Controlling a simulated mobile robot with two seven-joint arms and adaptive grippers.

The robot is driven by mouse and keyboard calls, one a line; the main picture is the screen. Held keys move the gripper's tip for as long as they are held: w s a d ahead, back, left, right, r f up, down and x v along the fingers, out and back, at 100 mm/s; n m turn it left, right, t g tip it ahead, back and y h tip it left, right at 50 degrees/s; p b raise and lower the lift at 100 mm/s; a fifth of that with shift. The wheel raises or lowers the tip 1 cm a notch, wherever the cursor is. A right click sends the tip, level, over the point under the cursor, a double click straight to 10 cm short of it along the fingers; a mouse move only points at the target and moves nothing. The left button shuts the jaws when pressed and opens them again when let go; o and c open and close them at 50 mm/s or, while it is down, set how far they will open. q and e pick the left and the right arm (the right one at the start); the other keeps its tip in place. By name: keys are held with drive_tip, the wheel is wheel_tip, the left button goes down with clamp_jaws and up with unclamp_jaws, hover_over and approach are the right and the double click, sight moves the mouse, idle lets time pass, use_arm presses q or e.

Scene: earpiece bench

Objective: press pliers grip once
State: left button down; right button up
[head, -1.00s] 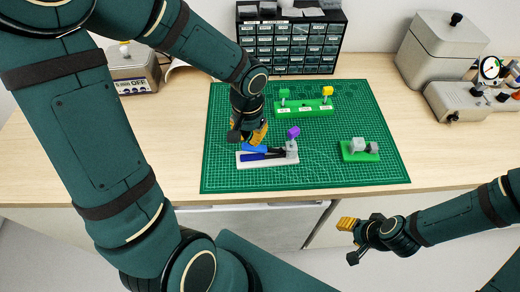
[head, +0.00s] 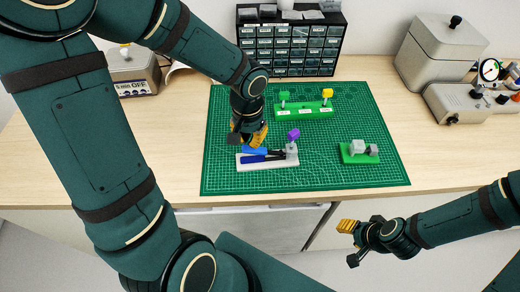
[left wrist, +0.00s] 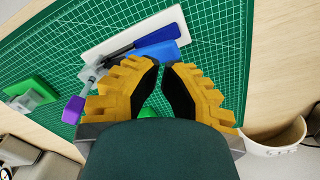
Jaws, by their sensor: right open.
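The pliers, with a blue upper grip (head: 254,149) and a darker blue lower grip (head: 252,158), lie in a white base (head: 270,163). A grey post (head: 292,151) stands at the base's right end, with a purple piece (head: 294,134) above it. My left gripper (head: 257,143) is over the upper grip, fingertips down. In the left wrist view its fingertips (left wrist: 161,65) are almost together with nothing seen between them, beside the bright blue grip (left wrist: 156,52). I cannot tell whether they touch it. My right gripper (head: 350,240) is open and empty, off the bench front.
The green cutting mat (head: 350,110) carries a green stand (head: 304,110) with green and yellow pieces behind, and a green block with grey parts (head: 359,151) at right. A drawer cabinet (head: 290,45) stands at the back. A pale bin (left wrist: 275,140) shows in the left wrist view.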

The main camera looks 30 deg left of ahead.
sight(250, 148)
use_arm(q)
drive_tip(key=shift+f, duration=0.2)
use_arm(e)
drive_tip(key=shift+f, duration=0.2)
use_arm(q)
drive_tip(key=shift+f+b, duration=0.35)
drive_tip(key=shift+b, duration=0.15)
use_arm(e)
drive_tip(key=shift+s+f, duration=0.15)
drive_tip(key=shift+f, duration=0.15)
